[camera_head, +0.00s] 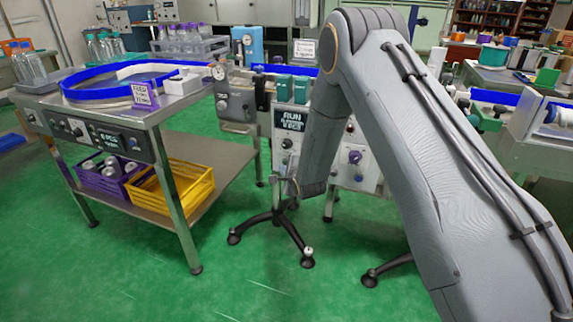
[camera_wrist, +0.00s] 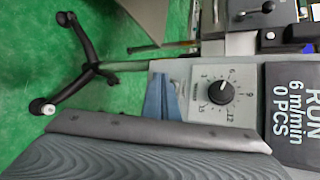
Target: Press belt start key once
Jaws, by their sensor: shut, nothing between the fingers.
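The belt control panel (camera_head: 285,166) stands on a post with a black-footed base, left of my arm in the head view. Its display (camera_head: 291,120) reads RUN; in the wrist view the display (camera_wrist: 292,115) shows RUN, 6 m/min, 0 PCS, turned sideways. A black numbered dial (camera_wrist: 220,92) sits beside the display. My gripper (camera_wrist: 160,98) shows as narrow blue-grey fingers, shut and empty, over the panel beside the dial. I cannot tell whether the tips touch the panel. No start key can be made out; the fingers and my grey link cover part of the panel.
A steel table (camera_head: 150,113) with a blue belt loop (camera_head: 88,76) stands at left, with purple (camera_head: 92,180) and yellow (camera_head: 172,190) crates below. A panel with a purple knob (camera_head: 355,157) stands right of the control panel, behind my arm. Green floor is open in front.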

